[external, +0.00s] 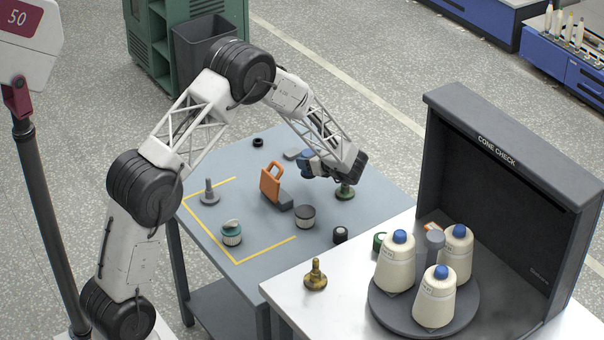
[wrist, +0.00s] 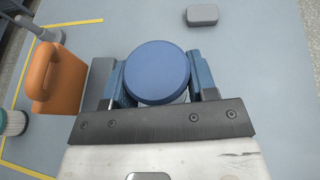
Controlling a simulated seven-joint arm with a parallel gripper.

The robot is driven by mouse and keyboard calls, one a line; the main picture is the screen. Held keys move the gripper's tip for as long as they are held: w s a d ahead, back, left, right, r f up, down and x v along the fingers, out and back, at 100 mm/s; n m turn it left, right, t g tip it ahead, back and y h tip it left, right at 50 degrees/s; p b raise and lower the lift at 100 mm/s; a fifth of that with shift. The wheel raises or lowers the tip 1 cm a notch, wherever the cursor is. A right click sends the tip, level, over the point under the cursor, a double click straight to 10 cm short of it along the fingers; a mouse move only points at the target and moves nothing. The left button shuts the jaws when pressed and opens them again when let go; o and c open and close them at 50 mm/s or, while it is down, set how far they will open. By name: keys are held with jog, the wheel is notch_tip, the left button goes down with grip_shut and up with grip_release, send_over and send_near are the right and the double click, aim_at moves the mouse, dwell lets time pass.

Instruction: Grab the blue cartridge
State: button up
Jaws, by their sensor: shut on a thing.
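The blue cartridge (wrist: 157,72) shows in the wrist view as a round blue top above a paler body that is mostly hidden. My gripper (wrist: 158,80) is shut on it, with a blue finger on each side. In the external view my gripper (external: 312,164) is over the far right part of the grey-blue table, with some blue showing at its fingers. I cannot tell there how far the cartridge is above the table.
An orange handled block (external: 271,182) stands left of my gripper. A green-based knob (external: 345,191), a dark round pot (external: 305,215) and a teal-topped cartridge (external: 231,232) are nearby. A grey block (wrist: 202,15) lies beyond. The white bench at right holds several cones (external: 435,297).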

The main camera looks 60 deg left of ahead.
jog(key=shift+s+d+r, duration=0.1)
jog(key=shift+s+d, duration=0.15)
jog(key=shift+s, duration=0.45)
jog(key=shift+s+d+r, duration=0.1)
jog(key=shift+s+d, duration=0.2)
jog(key=shift+s, duration=0.4)
jog(key=shift+s+d+r, duration=0.1)
jog(key=shift+s+d, duration=0.15)
jog(key=shift+s, duration=0.45)
